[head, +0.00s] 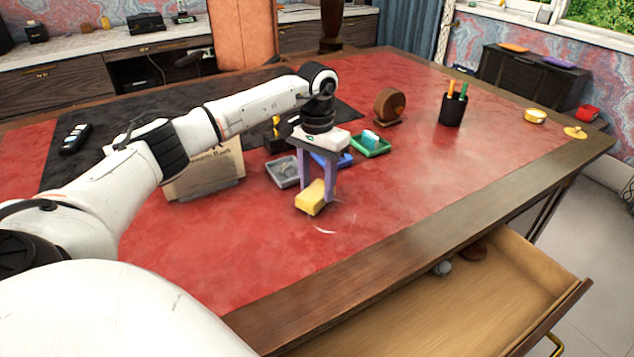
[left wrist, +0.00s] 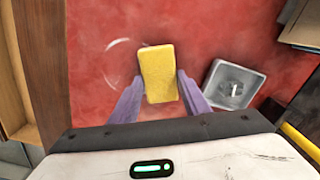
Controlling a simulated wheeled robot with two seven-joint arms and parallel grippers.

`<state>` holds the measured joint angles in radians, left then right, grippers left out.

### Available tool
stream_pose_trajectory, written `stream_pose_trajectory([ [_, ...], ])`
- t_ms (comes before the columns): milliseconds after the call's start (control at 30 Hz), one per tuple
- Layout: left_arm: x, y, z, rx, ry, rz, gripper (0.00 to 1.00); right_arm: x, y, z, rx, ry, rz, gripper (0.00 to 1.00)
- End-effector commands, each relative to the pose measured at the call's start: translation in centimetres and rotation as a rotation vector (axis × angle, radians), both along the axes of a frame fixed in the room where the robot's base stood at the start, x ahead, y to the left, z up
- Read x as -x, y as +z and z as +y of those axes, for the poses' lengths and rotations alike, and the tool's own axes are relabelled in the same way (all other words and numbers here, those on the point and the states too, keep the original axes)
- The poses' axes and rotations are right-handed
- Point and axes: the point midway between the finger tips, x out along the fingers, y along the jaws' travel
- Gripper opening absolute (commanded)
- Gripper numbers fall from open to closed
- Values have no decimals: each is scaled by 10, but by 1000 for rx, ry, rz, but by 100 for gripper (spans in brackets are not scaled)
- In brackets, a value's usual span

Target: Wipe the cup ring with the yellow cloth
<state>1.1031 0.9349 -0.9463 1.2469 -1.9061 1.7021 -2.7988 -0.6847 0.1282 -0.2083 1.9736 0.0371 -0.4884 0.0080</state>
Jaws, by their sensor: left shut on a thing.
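The yellow cloth (head: 311,198), a folded block, is between the purple fingers of my left gripper (head: 318,190), which is shut on it at or just above the red leather. In the left wrist view the cloth (left wrist: 158,73) stands out past the fingertips of the gripper (left wrist: 155,92). The cup ring (head: 325,230) is a faint pale arc on the leather, just in front of the cloth. In the left wrist view the ring (left wrist: 112,62) lies left of the cloth, and part of it is hidden by the cloth. My right gripper is in neither view.
A grey tray (head: 283,172), a blue tray (head: 345,160) and a green tray (head: 371,147) sit behind the gripper. A sign (head: 206,170) stands to the left. A pen cup (head: 452,109) is further right. An open drawer (head: 440,310) juts out in front. The leather right of the ring is clear.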

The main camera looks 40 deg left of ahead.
Motion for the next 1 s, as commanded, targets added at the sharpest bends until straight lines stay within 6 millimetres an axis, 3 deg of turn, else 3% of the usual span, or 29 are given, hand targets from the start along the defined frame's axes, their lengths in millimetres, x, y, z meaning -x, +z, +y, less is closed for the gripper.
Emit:
stream_pose_trajectory([
  [467,0,-7,-1,0,0,1,20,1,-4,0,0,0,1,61],
  [1000,10,-6,-33,0,0,1,20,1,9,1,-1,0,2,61],
])
